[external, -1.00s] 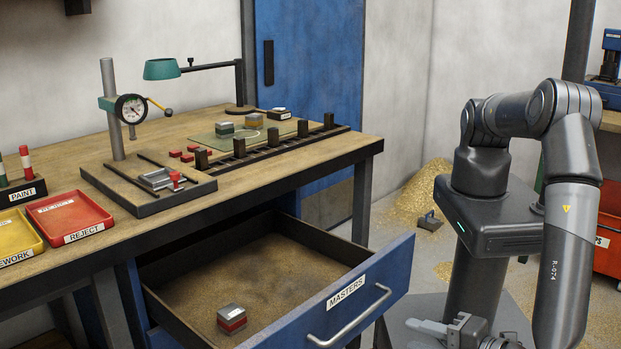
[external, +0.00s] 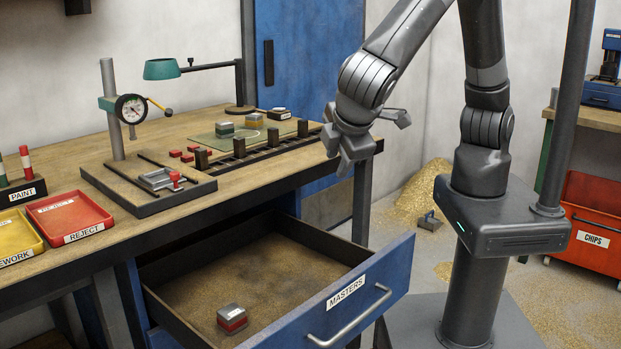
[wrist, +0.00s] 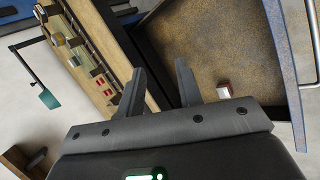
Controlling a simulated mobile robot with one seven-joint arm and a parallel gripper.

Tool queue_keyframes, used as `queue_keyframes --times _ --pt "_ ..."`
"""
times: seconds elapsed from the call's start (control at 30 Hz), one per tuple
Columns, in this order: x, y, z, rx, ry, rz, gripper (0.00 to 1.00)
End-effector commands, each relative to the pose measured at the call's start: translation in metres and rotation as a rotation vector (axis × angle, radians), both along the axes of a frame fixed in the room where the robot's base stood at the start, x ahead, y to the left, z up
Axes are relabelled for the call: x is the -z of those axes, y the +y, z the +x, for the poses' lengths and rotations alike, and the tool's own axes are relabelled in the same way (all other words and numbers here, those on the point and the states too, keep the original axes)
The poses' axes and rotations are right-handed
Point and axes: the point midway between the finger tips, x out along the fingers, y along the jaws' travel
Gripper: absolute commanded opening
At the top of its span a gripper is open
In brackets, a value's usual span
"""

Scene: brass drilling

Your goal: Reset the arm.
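My gripper (external: 345,155) hangs in the air beside the right end of the bench, above the back of the open drawer. In the wrist view my gripper (wrist: 160,72) has its two fingers apart with nothing between them. It is open and empty. My arm is raised and bends down to it from the upper right.
The open MASTERS drawer (external: 393,270) holds a grey-and-red block (external: 232,318). On the workbench (external: 240,195) stand a dial gauge (external: 131,109), red REJECT tray (external: 70,219), yellow tray (external: 15,236), lamp (external: 162,69) and several small blocks. A CHIPS bin (external: 593,240) stands right.

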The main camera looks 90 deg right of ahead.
Motion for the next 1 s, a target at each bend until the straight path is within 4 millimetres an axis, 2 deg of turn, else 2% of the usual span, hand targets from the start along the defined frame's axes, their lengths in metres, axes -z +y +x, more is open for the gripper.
queue_keyframes --times 0.03,0.1,0.27,0.5,0.8,1.0 --pt "-0.013 -0.018 0.0 0.022 0.002 0.042 0.33" --pt "-0.026 -0.039 -0.003 0.046 0.007 0.097 0.33" --pt "-0.053 -0.085 -0.016 0.091 0.003 0.221 0.33" --pt "-0.085 -0.147 -0.046 0.145 -0.049 0.395 0.33" --pt "-0.111 -0.206 -0.095 0.189 -0.179 0.573 0.33" --pt "-0.12 -0.233 -0.131 0.208 -0.299 0.661 0.33"
